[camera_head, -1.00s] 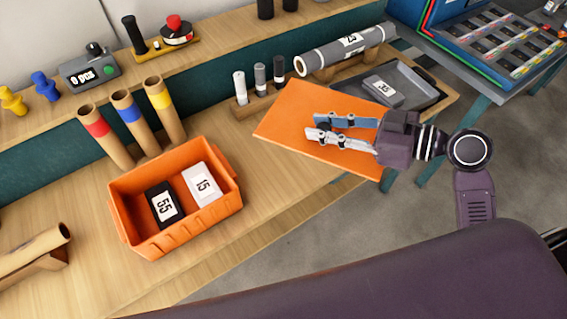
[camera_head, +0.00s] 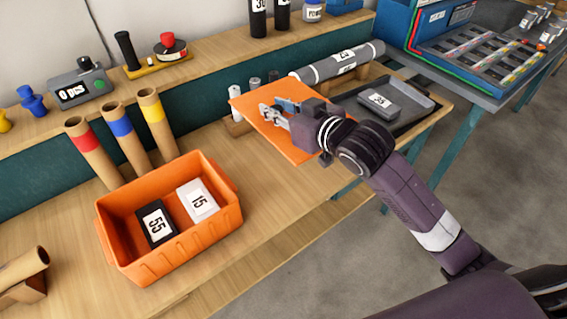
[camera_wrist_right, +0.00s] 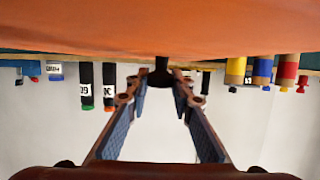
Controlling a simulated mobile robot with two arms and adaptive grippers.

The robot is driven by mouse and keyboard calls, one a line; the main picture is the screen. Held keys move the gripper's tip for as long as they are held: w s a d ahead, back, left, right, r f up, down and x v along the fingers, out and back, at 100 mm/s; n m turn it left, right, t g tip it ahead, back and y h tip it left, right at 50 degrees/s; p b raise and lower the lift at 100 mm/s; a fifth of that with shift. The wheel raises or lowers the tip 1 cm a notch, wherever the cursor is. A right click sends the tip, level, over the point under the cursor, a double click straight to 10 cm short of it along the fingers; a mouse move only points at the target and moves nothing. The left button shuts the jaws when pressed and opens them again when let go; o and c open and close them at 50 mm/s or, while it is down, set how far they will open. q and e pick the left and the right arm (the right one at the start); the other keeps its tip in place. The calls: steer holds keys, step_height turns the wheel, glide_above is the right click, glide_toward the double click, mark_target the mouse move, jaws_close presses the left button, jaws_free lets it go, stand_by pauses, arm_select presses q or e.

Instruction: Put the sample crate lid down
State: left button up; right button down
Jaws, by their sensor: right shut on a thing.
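The sample crate lid is a flat orange panel (camera_head: 281,137). My right gripper (camera_head: 275,109) is shut on it, and the lid is held raised near the bench's front edge, right of the crate. In the right wrist view the lid (camera_wrist_right: 160,30) fills the top, and the fingers (camera_wrist_right: 162,80) close around a small dark part under it. The orange sample crate (camera_head: 185,245) stands open on the bench at left. It holds a black block marked 55 (camera_head: 156,222) and a white block marked 15 (camera_head: 198,201). My left gripper is out of view.
Cardboard tubes with red, blue and yellow bands (camera_head: 119,136) stand behind the crate. A grey roll (camera_head: 340,63) and a dark tray (camera_head: 408,105) with a grey block (camera_head: 379,104) lie behind and right of the lid. Bare bench (camera_head: 245,170) shows between crate and lid.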

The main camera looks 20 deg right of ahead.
step_height(320, 180, down, 14)
steer(key=shift+r+b, duration=0.2)
steer(key=shift+b, duration=0.2)
step_height(320, 180, down, 4)
steer(key=shift+r, duration=0.15)
steer(key=c, duration=1.7)
jaws_free()
steer(key=shift+s, duration=0.15)
steer(key=shift+s+d+r, duration=0.1)
steer(key=shift+s+d, duration=0.05)
steer(key=shift+s, duration=0.15)
steer(key=v, duration=1.1)
steer(key=shift+r+b, duration=0.1)
steer(key=shift+b, duration=0.2)
